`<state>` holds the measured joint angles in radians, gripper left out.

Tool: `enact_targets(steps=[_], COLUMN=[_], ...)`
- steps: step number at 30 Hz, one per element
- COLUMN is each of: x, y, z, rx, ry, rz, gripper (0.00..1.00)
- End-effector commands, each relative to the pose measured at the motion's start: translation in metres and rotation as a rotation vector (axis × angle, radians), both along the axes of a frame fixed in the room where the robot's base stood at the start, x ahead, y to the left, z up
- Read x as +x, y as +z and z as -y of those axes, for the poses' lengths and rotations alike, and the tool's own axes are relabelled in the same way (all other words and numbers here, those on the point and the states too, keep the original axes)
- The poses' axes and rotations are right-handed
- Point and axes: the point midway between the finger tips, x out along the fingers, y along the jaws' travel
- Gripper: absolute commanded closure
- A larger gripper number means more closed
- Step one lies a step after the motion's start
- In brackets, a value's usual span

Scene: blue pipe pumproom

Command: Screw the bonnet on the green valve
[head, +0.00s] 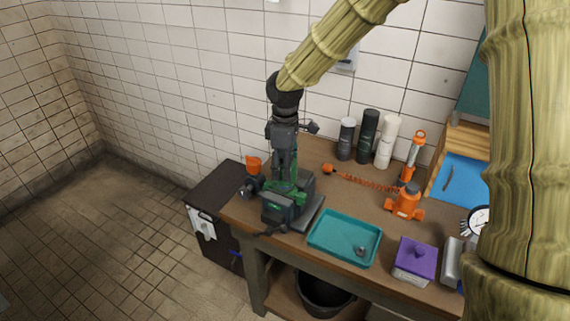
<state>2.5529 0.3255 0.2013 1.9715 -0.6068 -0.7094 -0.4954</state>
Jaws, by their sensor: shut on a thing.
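The green valve (296,190) sits at the left end of the workbench, in or on a dark vise (278,208). My gripper (284,172) points straight down over the valve, its fingers directly above and against the valve's top. It is shut on a part at the valve's top, which I take to be the bonnet. The fingers hide most of that part, so I cannot tell how far it is seated or whether it is threaded in.
A teal tray (322,246) with a small metal part (360,251) lies right of the vise. A purple-topped box (415,260), an orange jack-like tool (405,202) and several bottles (368,135) stand further right and behind. An orange piece (254,164) is close left of my gripper.

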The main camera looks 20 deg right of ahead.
Motion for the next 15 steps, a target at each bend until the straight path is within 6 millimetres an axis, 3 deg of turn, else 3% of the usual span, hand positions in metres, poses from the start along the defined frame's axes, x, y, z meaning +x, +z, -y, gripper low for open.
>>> enact_targets(steps=[15], x=[-0.0001], y=[-0.006], z=[0.0], rx=[0.0], ry=[0.0], rz=[-0.001], gripper=[0.69])
